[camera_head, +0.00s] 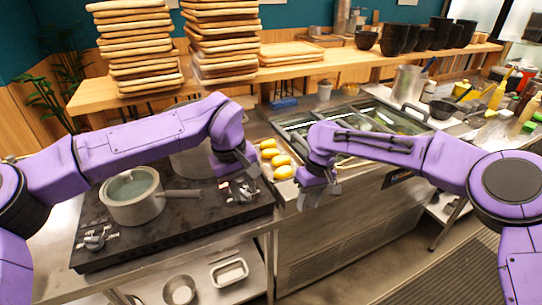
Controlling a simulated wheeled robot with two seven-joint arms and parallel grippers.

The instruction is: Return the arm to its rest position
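My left arm (130,140) comes in from the left and reaches over the dark stove top. Its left gripper (240,187) hangs low over the stove's right part. My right arm (410,150) comes in from the right, with its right gripper (318,195) pointing down at the counter's front edge. I see nothing held in either gripper. The fingers are too small and dark to tell whether they are open or shut.
Several yellow items (281,160) lie between my grippers. Behind are a cold-topping counter (345,125), a wooden shelf (300,68) with stacked trays (222,45), and black bowls (395,40).

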